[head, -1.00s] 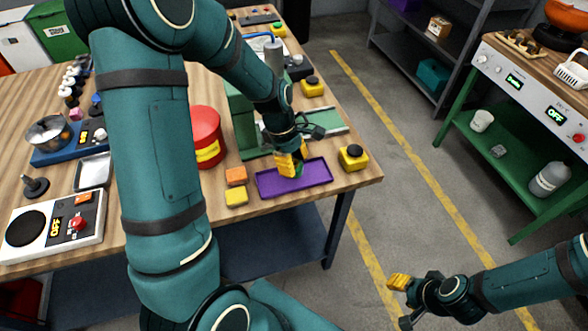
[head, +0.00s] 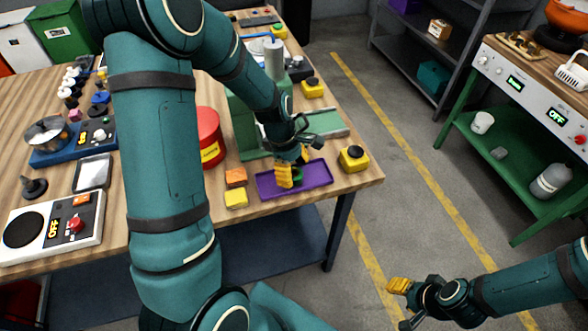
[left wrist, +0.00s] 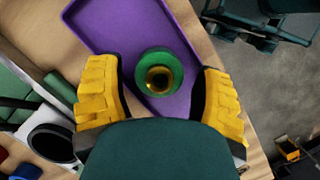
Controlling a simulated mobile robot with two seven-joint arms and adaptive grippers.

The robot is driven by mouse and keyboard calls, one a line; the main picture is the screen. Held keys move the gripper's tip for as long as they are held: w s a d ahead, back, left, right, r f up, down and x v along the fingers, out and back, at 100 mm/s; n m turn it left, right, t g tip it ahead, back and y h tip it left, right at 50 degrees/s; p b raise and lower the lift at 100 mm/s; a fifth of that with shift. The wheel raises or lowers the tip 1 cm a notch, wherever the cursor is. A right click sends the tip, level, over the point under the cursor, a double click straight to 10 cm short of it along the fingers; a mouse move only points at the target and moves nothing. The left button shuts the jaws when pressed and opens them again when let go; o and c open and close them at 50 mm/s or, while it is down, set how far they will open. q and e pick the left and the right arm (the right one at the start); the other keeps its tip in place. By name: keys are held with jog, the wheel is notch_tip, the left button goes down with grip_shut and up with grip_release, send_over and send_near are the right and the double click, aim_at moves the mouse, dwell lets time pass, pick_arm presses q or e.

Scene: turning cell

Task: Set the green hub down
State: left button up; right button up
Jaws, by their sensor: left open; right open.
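The green hub (left wrist: 154,62) is a round green piece with a brass-coloured bore, sitting in the purple tray (left wrist: 180,95). In the head view the green hub (head: 297,178) is partly hidden by my left gripper (head: 292,172). The purple tray (head: 265,187) lies near the front right corner of the wooden bench. My left gripper also shows in the left wrist view (left wrist: 160,95), its yellow fingers spread apart on both sides of the hub, with gaps to it. My right gripper (head: 400,305) is open and empty over the floor at the lower right.
An orange block (head: 236,177) and a yellow block (head: 236,198) lie left of the tray. A yellow button box (head: 353,158) stands to its right, near the bench edge. A red canister (head: 208,138) and a green machine (head: 243,120) stand behind.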

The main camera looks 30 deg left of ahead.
pick_arm(q)
jog(key=p+v, duration=0.2)
jog(key=v, duration=1)
jog(key=shift+s, duration=0.15)
